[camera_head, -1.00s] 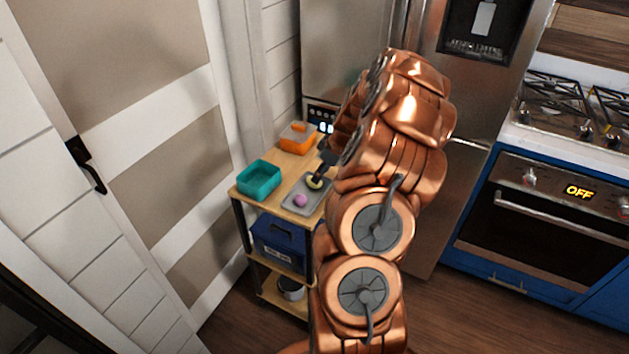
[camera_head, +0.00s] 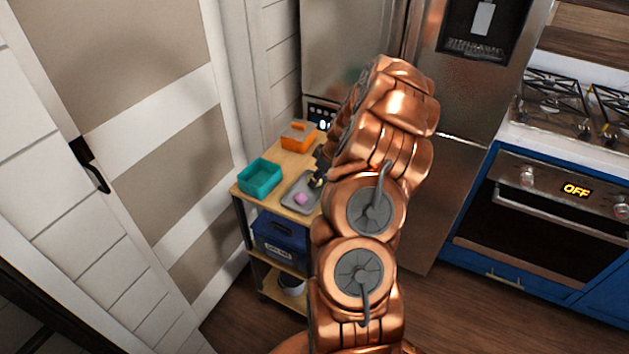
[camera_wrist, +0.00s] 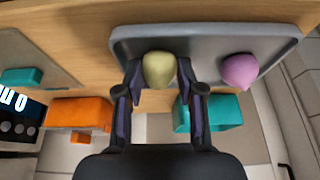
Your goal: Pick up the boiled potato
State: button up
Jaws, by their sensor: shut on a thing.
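The boiled potato (camera_wrist: 159,69) is a pale yellow-green lump, held between the two fingertips of my gripper (camera_wrist: 158,80) in the wrist view. In the head view the potato (camera_head: 316,183) shows only in small part beside my gripper (camera_head: 319,172), much of which my arm hides. The grey tray (camera_wrist: 205,40) lies behind the potato in the wrist view, and I cannot tell whether the potato still touches it. The tray (camera_head: 295,207) sits on the wooden top of a small cart in the head view.
A pink-purple lump (camera_wrist: 240,70) lies on the tray, right of the potato in the wrist view. A teal bin (camera_head: 259,178) and an orange bin (camera_head: 298,136) stand on the cart top (camera_head: 283,160). A blue box (camera_head: 280,240) is on the shelf below.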

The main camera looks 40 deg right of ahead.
jog(key=shift+c, duration=0.3)
jog(key=shift+r+b, duration=1)
jog(key=shift+r, duration=0.6)
jog(key=shift+s+a+r, duration=0.15)
jog(key=shift+s, duration=0.15)
jog(key=s+a+r+b, duration=0.1)
jog(key=s+a+b, duration=0.4)
jog(key=s, duration=0.7)
jog(key=w+a+r, duration=0.6)
jog(key=w+r, duration=0.1)
jog(key=w, duration=0.4)
jog(key=w+a+f+b, duration=0.2)
jog(key=w+a, duration=0.1)
jog(key=w, duration=0.9)
jog(key=shift+a, duration=0.1)
jog(key=shift+f+b, duration=1.55)
jog(key=shift+f, duration=0.85)
